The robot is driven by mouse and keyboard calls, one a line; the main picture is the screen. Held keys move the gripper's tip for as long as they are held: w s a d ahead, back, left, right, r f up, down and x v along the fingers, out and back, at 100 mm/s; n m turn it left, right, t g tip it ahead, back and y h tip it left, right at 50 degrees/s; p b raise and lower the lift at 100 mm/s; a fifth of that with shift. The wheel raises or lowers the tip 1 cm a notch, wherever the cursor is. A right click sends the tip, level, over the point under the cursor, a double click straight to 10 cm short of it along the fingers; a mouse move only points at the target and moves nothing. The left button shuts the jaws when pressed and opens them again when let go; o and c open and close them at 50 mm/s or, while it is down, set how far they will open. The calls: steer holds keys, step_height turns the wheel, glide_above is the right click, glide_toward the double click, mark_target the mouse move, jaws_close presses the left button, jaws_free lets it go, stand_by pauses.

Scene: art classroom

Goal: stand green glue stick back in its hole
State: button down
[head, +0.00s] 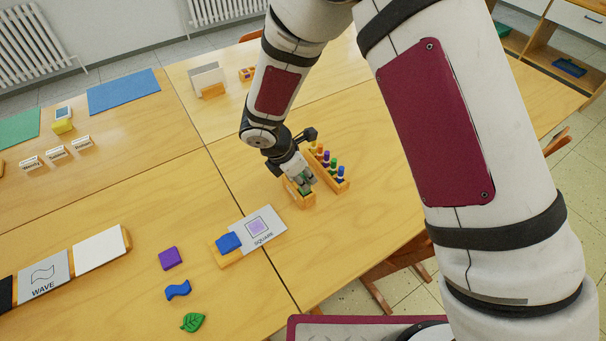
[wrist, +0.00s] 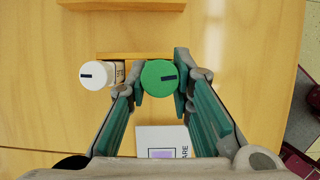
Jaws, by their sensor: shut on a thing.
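In the head view my gripper (head: 304,183) is at the small wooden holder (head: 297,198) on the table. The hole and the stick's lower end are hidden, so I cannot tell whether it is inside.
A wooden rack with several coloured pegs (head: 330,165) stands close to the right of my gripper. A SQUARE card (head: 264,240) and a blue block (head: 228,242) lie nearer on the left. A purple square (head: 171,258) lies further left. The table (head: 190,215) left of the holder is clear.

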steer(key=shift+f+b, duration=0.9)
steer(key=shift+f, duration=0.25)
stand_by(1.9)
stand_by(0.4)
steer(key=c, duration=1.3)
jaws_free()
steer(key=shift+c, duration=0.2)
steer(key=shift+o, duration=1.2)
steer(key=shift+r+p, duration=1.45)
steer(key=shift+r, duration=1.5)
